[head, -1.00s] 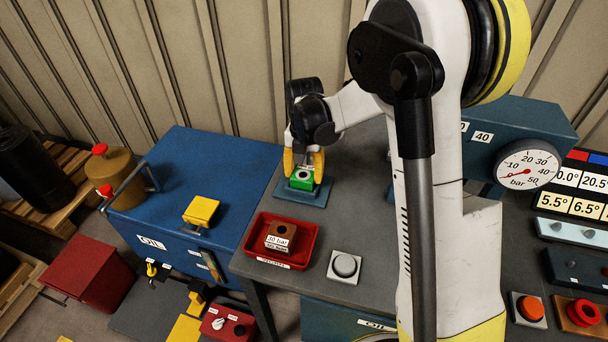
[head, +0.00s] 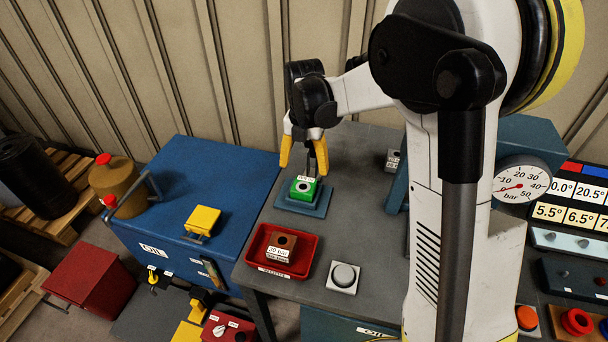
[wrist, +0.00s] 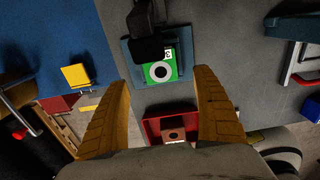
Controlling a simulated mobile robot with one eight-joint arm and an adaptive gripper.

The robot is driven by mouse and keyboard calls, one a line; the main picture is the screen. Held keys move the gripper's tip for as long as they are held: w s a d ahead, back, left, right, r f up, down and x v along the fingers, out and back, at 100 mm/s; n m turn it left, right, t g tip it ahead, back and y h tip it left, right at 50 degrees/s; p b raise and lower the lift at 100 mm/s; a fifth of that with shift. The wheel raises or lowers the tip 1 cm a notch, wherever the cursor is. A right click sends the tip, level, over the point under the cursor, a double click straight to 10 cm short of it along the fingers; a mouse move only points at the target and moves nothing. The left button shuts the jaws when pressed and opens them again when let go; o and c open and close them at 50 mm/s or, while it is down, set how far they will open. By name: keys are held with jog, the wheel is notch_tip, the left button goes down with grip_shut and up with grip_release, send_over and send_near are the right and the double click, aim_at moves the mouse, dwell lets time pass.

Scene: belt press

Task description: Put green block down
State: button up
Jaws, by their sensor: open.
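The green block (head: 304,189) sits on a flat blue pad (head: 320,209) on the grey table. It has a dark round hole in its top and a white label. In the wrist view the green block (wrist: 161,72) lies on the blue pad (wrist: 128,60), ahead of the fingertips and partly covered by a dark part. My gripper (head: 303,152) is open and empty above and behind the block, with its yellow fingers apart. In the wrist view the two fingers of my gripper (wrist: 163,82) are spread wide with nothing between them.
A red tray (head: 251,250) holding a brown block (head: 282,244) stands in front of the pad. A grey button (head: 344,276) is to its right. A blue oil cabinet (head: 180,180) stands left. A pressure gauge (head: 519,184) is at the right.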

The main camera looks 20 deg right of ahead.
aim_at(304, 185)
jog(key=s+r+m+t, duration=0.2)
jog(key=s+r+m, duration=0.45)
jog(key=r, duration=0.35)
jog(key=s+r+m+t, duration=0.2)
jog(key=s+m+t, duration=0.3)
jog(key=s+m, duration=1)
jog(key=m, duration=0.7)
jog(key=shift+s+r+m+p, duration=0.2)
jog(key=shift+m+p, duration=0.15)
jog(key=shift+p, duration=0.05)
jog(key=shift+f, duration=0.1)
jog(key=shift+f+b, duration=0.85)
jog(key=shift+b, duration=0.1)
